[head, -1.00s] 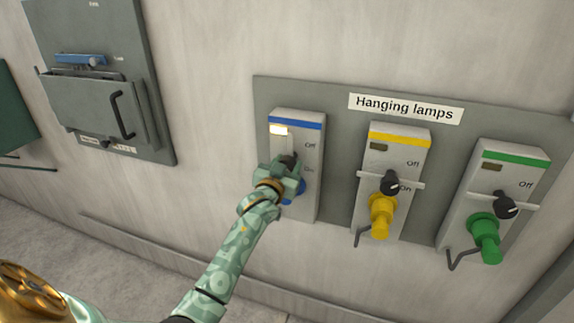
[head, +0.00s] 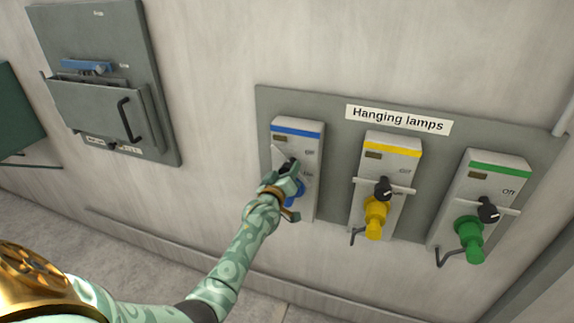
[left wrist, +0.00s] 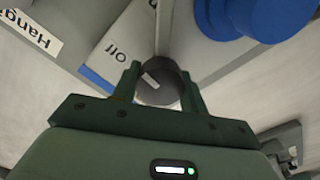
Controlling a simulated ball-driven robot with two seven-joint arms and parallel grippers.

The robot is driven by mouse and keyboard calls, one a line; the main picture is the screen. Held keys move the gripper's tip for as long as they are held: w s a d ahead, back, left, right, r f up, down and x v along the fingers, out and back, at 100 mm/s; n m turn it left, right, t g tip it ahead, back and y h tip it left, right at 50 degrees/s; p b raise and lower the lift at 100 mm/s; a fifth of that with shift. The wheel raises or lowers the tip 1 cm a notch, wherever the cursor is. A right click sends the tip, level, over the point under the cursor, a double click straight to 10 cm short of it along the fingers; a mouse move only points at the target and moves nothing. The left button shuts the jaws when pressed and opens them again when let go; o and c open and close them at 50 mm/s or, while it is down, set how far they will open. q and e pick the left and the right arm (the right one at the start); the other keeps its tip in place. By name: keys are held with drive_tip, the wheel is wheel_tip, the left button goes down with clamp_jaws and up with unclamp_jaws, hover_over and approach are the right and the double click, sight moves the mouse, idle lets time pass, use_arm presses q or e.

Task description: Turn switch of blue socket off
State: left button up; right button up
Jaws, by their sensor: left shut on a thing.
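The blue socket (head: 300,139) is the leftmost of the grey boxes on the wall panel, with a blue stripe on top. Its small indicator window (head: 282,142) is dark. My left gripper (head: 288,172) is shut on its black switch knob (left wrist: 160,86), which sits between both fingers in the left wrist view. The knob's white mark points toward the "Off" lettering (left wrist: 120,52). The blue plug (head: 295,193) is partly hidden behind my gripper in the head view. My right gripper is not in view.
The yellow socket (head: 390,160) and green socket (head: 494,178) stand to the right, with dark indicators and plugs sticking out. A "Hanging lamps" label (head: 398,120) is above. A grey wall box (head: 100,105) with a handle hangs at left. Bare wall lies between.

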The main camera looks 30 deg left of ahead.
use_arm(q)
drive_tip(key=n+p, duration=0.1)
drive_tip(key=n, duration=0.3)
drive_tip(key=shift+n+p, duration=0.3)
drive_tip(key=shift+p, duration=0.1)
drive_tip(key=shift+f+n+p, duration=0.15)
drive_tip(key=shift+n+p, duration=0.15)
drive_tip(key=shift+n, duration=1.9)
drive_tip(key=o, duration=1.4)
drive_tip(key=p+v, duration=0.2)
drive_tip(key=v, duration=1.4)
drive_tip(key=shift+s+p, duration=0.2)
drive_tip(key=shift+p, duration=0.1)
